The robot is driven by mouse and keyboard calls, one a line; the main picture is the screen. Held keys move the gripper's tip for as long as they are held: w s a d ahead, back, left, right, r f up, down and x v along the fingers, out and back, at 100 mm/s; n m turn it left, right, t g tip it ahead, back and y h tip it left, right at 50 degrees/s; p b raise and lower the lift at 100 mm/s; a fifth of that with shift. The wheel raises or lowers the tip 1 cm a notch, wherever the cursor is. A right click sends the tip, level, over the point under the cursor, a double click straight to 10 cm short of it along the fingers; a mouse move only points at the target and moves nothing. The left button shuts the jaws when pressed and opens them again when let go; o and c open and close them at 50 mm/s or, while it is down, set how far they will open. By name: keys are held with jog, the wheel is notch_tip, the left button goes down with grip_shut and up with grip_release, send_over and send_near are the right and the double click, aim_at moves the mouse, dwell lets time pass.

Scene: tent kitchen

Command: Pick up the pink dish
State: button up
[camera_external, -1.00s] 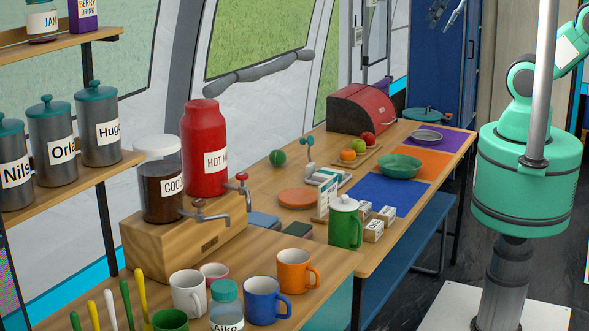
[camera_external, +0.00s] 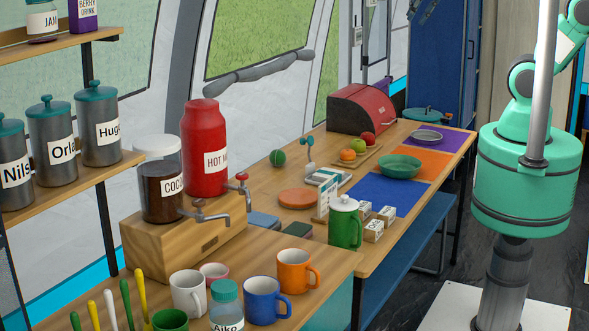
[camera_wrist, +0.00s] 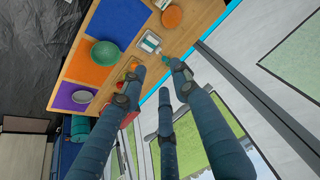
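A flat orange-pink plate (camera_external: 298,198) lies mid-table, also in the wrist view (camera_wrist: 172,17). My gripper (camera_wrist: 153,84) has its dark blue fingers spread and empty, apart from the tabletop things. In the external view only a bit of it shows at the top edge, beyond the table.
A red bread box (camera_external: 362,110), a fruit board (camera_external: 372,151) and a green pot (camera_external: 345,224) stand nearby. Mugs and a red dispenser (camera_external: 205,150) crowd the near counter.

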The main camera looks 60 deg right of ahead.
jog(key=w+a+m, duration=0.2)
jog(key=w+a, duration=0.5)
jog(key=w, duration=0.2)
jog(key=w+a+f+m+g, duration=0.1)
jog(key=w+a+f, duration=0.3)
jog(key=a, duration=0.5)
jog(key=w+a+f+m, duration=0.2)
jog(key=w+a, duration=0.4)
jog(key=a, duration=0.3)
jog(key=w+a+f+m+g, duration=0.1)
jog(key=w+a+f, duration=0.3)
jog(key=a, duration=0.5)
jog(key=w+a+f+m, duration=0.1)
jog(key=a+f+m, duration=0.1)
jog(key=a+f, duration=0.6)
jog(key=a+f+m, duration=0.1)
jog(key=a+f, duration=0.3)
jog(key=a, duration=0.8)
jog(key=s+a+f+m, duration=0.1)
jog(key=s+a+f, duration=0.1)
jog(key=a+f, duration=0.4)
jog(key=s+a+f+m, duration=0.1)
jog(key=s+a+f, duration=0.2)
jog(key=a+f, duration=0.3)
jog(key=s+a+f+m+g, duration=0.1)
jog(key=s+a+f, duration=0.1)
jog(key=a+f, duration=0.4)
jog(key=shift+s+f+b, duration=0.2)
jog(key=shift+s+b, duration=0.1)
jog(key=shift+b, duration=0.05)
